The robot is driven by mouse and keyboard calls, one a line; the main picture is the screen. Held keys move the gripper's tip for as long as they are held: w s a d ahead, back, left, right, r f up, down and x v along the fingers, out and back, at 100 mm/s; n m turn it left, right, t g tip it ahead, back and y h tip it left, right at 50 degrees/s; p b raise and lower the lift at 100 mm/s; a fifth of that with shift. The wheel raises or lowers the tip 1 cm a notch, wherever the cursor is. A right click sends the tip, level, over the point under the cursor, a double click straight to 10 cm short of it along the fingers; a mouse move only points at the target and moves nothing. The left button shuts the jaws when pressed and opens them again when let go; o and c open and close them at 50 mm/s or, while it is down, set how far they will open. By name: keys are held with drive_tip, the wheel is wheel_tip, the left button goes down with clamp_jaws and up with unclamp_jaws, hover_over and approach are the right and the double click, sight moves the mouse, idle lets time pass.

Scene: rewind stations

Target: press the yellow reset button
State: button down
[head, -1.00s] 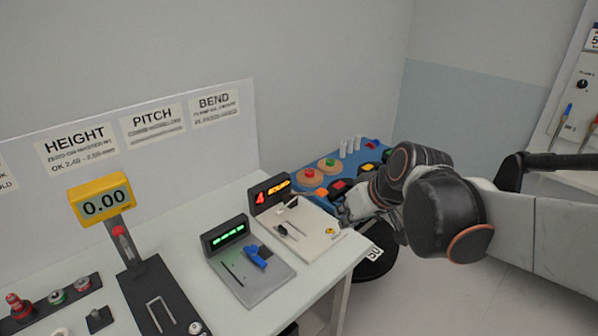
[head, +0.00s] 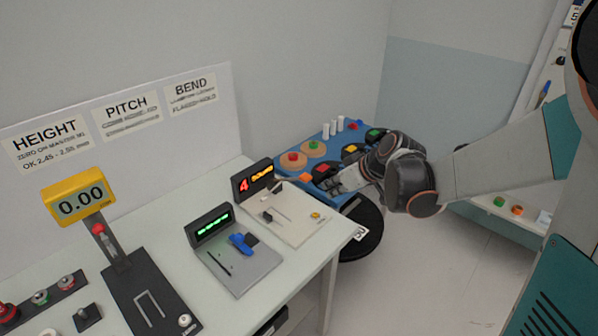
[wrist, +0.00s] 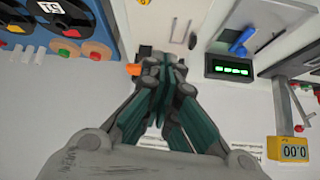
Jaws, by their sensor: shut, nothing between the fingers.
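The yellow reset button (head: 315,216) is a small round cap on the front right corner of the cream plate (head: 292,226) of the bend station. In the wrist view a small yellow spot at the top edge appears to be this button (wrist: 145,2). My gripper (head: 335,187) is shut and empty, behind and above the button, near the blue board's front edge. It also shows in the wrist view (wrist: 161,60), its fingers together. The gripper and button are apart in the picture; the height between them is hard to judge.
The bend display (head: 254,180) stands at the plate's back left. The pitch station (head: 240,266) with a blue part and the yellow height gauge (head: 80,200) are left. A blue board (head: 325,147) with reels lies behind. A black disc (head: 365,232) is right of the bench.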

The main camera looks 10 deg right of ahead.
drive_tip(key=w+d+f+n, duration=0.1)
drive_tip(key=w+d+f, duration=0.2)
drive_tip(key=f, duration=0.2)
drive_tip(key=shift+w+d+n+y, duration=0.15)
drive_tip(key=shift+w+n+y, duration=0.15)
drive_tip(key=shift+w+y, duration=0.1)
drive_tip(key=b, duration=0.3)
hover_over(318, 216)
wheel_tip(318, 216, down, 7)
drive_tip(key=shift+f, duration=0.1)
wheel_tip(318, 216, down, 2)
drive_tip(key=shift+w+f+b, duration=0.1)
drive_tip(key=shift+f+b, duration=0.05)
drive_tip(key=shift+b, duration=0.25)
drive_tip(key=shift+f+b, duration=0.3)
drive_tip(key=shift+f, duration=0.45)
